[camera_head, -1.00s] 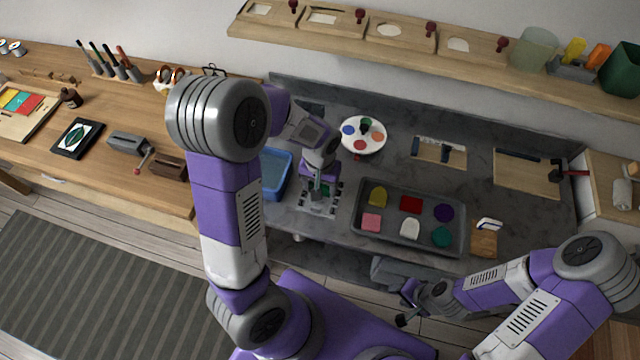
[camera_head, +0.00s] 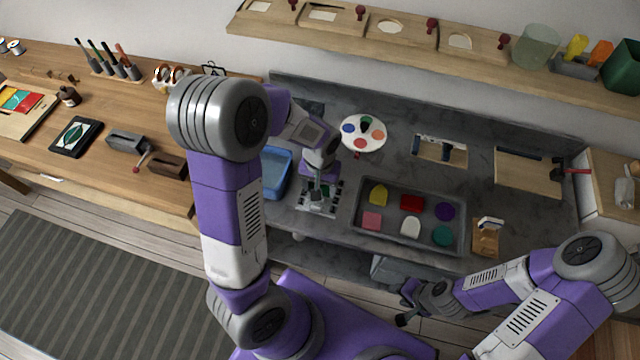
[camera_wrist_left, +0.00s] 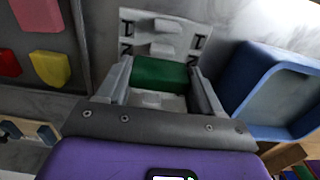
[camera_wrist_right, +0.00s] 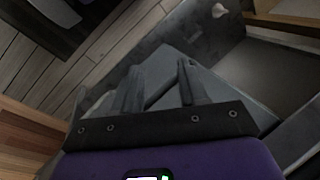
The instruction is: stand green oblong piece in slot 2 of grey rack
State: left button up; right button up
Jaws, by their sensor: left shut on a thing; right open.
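The green oblong piece (camera_wrist_left: 160,73) is held between the two fingers of my left gripper (camera_wrist_left: 160,88) in the left wrist view. The grey rack (camera_head: 307,207) is on the counter beneath my left gripper in the head view. In the left wrist view part of the rack (camera_wrist_left: 140,22), with dark slot marks, shows just beyond the piece. I cannot tell whether the piece's lower edge is inside a slot. My right gripper (camera_head: 404,303) is open and empty, low in front of the counter; its spread fingers show in the right wrist view (camera_wrist_right: 159,78).
A blue bin (camera_head: 276,174) stands left of the rack. A dark tray (camera_head: 357,226) of several coloured pieces lies to the right. A white palette (camera_head: 362,135) is behind. A small wooden block (camera_head: 486,240) sits right of the tray.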

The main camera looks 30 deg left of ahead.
pick_arm(q)
jog(key=shift+f+b, duration=0.9)
jog(key=shift+f, duration=0.25)
dwell(0.4)
jog(key=o, duration=1.2)
jog(key=shift+r+p, duration=3)
jog(key=shift+r, duration=0.6)
jog(key=shift+s+f, duration=0.1)
jog(key=shift+f, duration=0.05)
